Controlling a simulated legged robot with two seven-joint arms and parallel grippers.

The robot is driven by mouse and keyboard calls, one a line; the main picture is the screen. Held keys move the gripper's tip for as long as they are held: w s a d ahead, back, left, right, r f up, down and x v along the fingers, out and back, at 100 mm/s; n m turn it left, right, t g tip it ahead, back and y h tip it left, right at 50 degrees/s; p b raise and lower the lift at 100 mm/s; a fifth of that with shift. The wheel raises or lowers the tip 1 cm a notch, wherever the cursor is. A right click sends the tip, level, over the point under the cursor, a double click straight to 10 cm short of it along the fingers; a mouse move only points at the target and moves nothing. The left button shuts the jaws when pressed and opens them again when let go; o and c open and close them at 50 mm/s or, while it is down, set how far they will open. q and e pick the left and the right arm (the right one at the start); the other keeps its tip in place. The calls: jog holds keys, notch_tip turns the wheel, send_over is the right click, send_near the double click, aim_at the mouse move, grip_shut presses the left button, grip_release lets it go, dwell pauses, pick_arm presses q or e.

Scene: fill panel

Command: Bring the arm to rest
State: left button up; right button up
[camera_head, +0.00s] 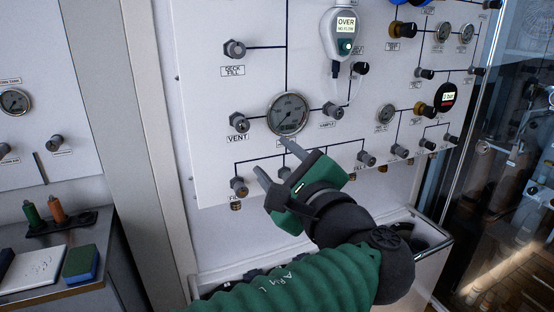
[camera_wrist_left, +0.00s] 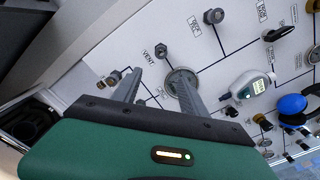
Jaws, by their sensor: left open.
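My left gripper (camera_head: 272,163) is green with grey fingers. It is open and empty in front of the lower middle of the white panel (camera_head: 215,90). In the head view its fingertips show just below the round gauge (camera_head: 289,114) and close to the lower row of knobs. In the left wrist view the two fingers (camera_wrist_left: 157,82) stand apart, with the gauge (camera_wrist_left: 181,82) partly behind the right finger. The vent knob (camera_head: 239,122) is to the left of the gauge. My green-sleeved left arm comes in from the bottom. My right gripper is not in view.
A device reading "OVER" (camera_head: 346,35) hangs on the panel above the gripper. A metal-edged bin (camera_head: 433,246) stands below the panel. A glass door (camera_head: 500,150) is at the right.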

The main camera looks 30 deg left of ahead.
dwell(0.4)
pick_arm(q)
notch_tip(320, 180, down, 27)
jog(key=s+a+n+g+h, duration=0.1)
jog(key=a+n+g+h, duration=0.15)
jog(key=g+h, duration=0.35)
jog(key=s+d+f+n+g+h, duration=0.1)
jog(key=s+d+f+n+h, duration=0.1)
jog(key=s+f+n, duration=0.4)
jog(key=s+d+f+n+g+h, duration=0.1)
jog(key=s+f+n+h, duration=0.15)
jog(key=f, duration=0.45)
jog(key=s+d+f+n+g+h, duration=0.1)
jog(key=s+d+f+n+h, duration=0.15)
jog(key=f+n, duration=0.35)
notch_tip(320, 180, up, 18)
jog(key=p, duration=1.9)
jog(key=shift+s+a+h+p, duration=0.3)
jog(key=shift+s+a, duration=0.1)
